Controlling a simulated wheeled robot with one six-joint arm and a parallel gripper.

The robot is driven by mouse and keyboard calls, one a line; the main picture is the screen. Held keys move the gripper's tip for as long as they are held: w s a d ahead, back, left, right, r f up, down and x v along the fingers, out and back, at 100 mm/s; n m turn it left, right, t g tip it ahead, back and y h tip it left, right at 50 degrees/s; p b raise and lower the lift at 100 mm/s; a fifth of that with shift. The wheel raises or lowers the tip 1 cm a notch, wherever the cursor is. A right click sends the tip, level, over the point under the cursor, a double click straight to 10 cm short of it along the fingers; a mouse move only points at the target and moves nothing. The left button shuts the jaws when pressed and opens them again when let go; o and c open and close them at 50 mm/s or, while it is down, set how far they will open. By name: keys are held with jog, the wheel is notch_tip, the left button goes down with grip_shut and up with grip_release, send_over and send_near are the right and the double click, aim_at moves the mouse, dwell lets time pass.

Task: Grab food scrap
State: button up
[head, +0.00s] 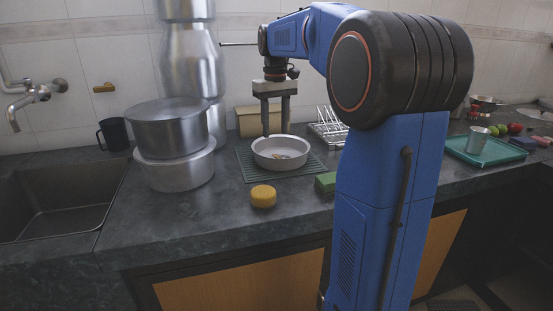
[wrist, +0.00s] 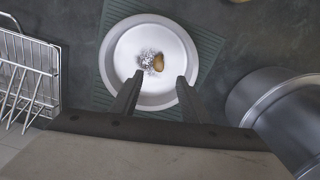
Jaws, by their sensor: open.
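The food scrap is a small brown piece (wrist: 158,62) lying in a round metal bowl (wrist: 116,54), beside a crumpled silvery piece (wrist: 146,57). The bowl (head: 281,160) rests on a green ribbed mat (head: 247,166) on the counter; its contents show only faintly in the head view. My gripper (head: 276,132) points straight down above the bowl, with its fingers apart and nothing between them. In the wrist view the fingertips (wrist: 160,77) overlap the bowl's near side, and the brown piece lies just beyond them, toward the right finger.
Two stacked steel pots (head: 172,160) stand left of the bowl; one also shows in the wrist view (wrist: 265,92). A wire rack (head: 328,127) is right of the bowl. A yellow round sponge (head: 263,196) and a green block (head: 325,182) sit in front. A sink (head: 60,200) is far left.

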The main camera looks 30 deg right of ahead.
aim_at(277, 155)
jog(key=shift+s+d+f, duration=0.1)
jog(key=shift+s+f, duration=0.05)
jog(key=shift+f, duration=2)
jog(key=shift+s+d+f, duration=0.1)
jog(key=shift+f, duration=2)
jog(key=shift+c, duration=0.3)
grip_shut()
